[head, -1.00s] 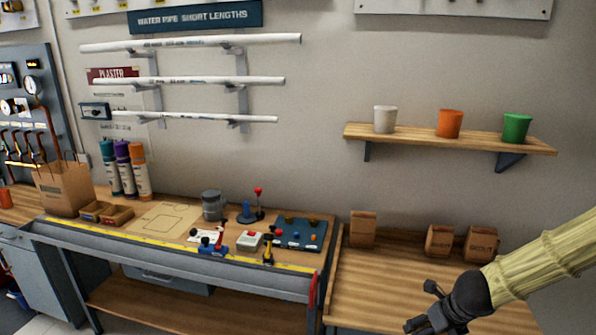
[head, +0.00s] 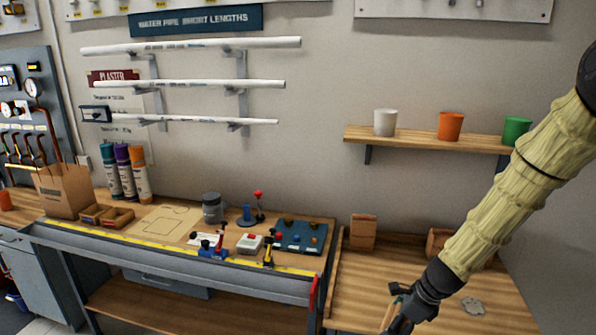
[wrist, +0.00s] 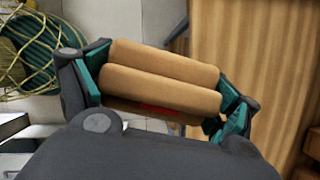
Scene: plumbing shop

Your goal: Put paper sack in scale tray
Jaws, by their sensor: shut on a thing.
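My gripper (head: 399,312) is low at the bottom edge of the head view, above or beside the front of the right bench. In the wrist view its teal-padded fingers (wrist: 160,92) are shut on a tan paper sack (wrist: 160,80), which shows as ribbed folds with some red print. In the head view only a brown sliver of it shows beside the gripper. Another brown sack (head: 363,232) stands upright at the back left of the right bench. One more (head: 438,242) is partly hidden by my arm. I cannot make out a scale tray in these views.
A small grey patch (head: 473,306) lies on the right bench (head: 515,303). A shelf (head: 425,137) with cups is above.

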